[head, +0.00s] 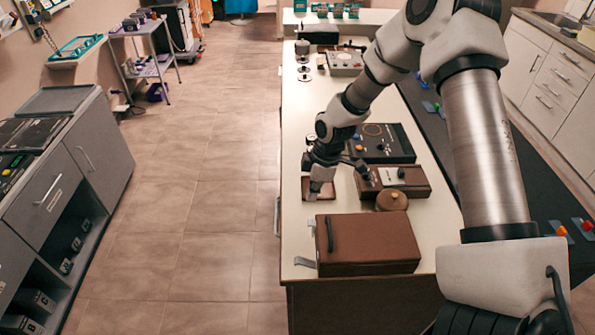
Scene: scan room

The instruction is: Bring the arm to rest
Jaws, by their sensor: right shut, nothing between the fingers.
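My right arm comes in from the right edge and reaches over the white-topped table (436,206). My right gripper (317,186) points down over a small brown tray (328,195) near the table's left edge. Its fingers are shut with nothing between them. I cannot tell whether the fingertips touch the tray. My left arm and left gripper are not in the picture.
Near the gripper are a brown box with a dark handle (375,245), a round brown lidded thing (392,200), a brown device (412,184) and a black panel (392,141). A grey cabinet (85,160) stands left. The tiled floor (215,190) between is clear.

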